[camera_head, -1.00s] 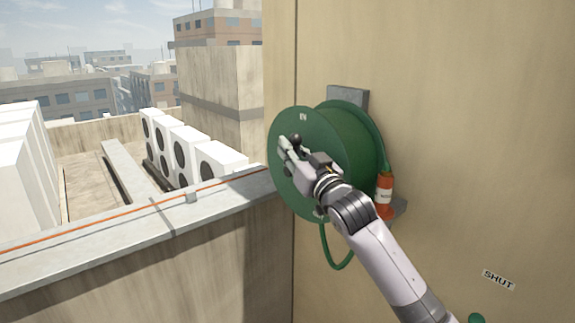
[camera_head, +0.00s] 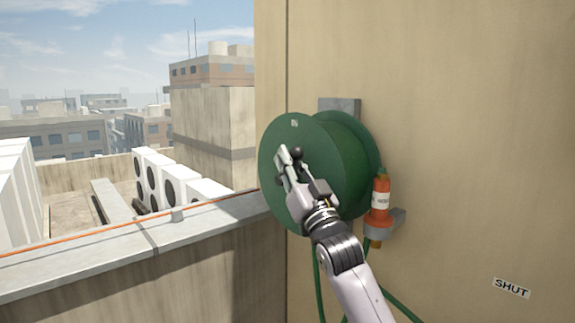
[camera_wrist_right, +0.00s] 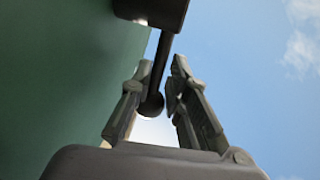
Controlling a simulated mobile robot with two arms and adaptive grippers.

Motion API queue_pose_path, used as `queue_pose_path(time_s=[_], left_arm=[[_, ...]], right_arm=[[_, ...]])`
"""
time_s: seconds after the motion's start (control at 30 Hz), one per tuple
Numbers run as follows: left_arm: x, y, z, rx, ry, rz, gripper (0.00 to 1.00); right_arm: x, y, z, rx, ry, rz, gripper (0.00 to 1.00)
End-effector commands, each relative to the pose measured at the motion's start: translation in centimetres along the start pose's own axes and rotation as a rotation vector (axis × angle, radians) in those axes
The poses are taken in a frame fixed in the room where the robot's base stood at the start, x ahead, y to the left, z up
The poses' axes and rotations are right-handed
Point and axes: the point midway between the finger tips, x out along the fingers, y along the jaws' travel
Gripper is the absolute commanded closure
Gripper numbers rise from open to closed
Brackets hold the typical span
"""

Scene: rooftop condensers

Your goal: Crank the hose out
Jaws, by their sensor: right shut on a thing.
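The green hose reel (camera_head: 330,125) is mounted on the tan wall by a grey bracket. A small pale mark shows near the top of its front disc. My right gripper (camera_head: 287,166) is at the front of the disc, shut on the dark crank handle (camera_head: 297,153). In the right wrist view, the crank's round knob (camera_wrist_right: 152,105) lies between the two fingers (camera_wrist_right: 161,100). Green hose (camera_head: 319,285) hangs below the reel, and another run goes down to the right. The orange nozzle (camera_head: 381,200) with a white label stands upright in a grey holder. My left gripper is not in view.
A "SHUT" label (camera_head: 511,288) is on the wall at lower right. A concrete parapet (camera_head: 110,250) runs left of the reel, with an orange line along its top. White condenser units (camera_head: 150,175) stand beyond it.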

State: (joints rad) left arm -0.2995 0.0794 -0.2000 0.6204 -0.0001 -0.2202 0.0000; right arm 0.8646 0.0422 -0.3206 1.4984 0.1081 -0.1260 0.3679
Motion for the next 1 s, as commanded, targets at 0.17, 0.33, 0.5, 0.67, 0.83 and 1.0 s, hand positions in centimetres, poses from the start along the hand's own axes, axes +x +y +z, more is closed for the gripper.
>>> queue_pose_path(time_s=[0.17, 0.33, 0.5, 0.67, 0.83, 1.0], left_arm=[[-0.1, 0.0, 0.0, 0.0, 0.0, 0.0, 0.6], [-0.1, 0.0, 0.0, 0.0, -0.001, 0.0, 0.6], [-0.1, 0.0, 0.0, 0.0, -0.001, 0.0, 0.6], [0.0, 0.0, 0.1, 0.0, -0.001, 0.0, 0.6], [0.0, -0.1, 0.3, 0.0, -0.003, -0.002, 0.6], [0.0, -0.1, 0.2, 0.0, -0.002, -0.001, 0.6]], right_arm=[[0.2, 0.3, -0.7, 0.004, 0.012, 0.004, 1.0], [0.1, 0.3, -0.7, 0.003, 0.011, 0.004, 0.74], [0.1, 0.3, -0.5, 0.002, 0.007, 0.003, 0.66], [0.1, 0.2, -0.3, 0.001, 0.005, 0.003, 0.66], [-0.1, 0.2, -0.2, 0.001, 0.003, 0.002, 0.66], [-1.5, 0.2, -0.1, 0.001, 0.001, 0.003, 0.66]])
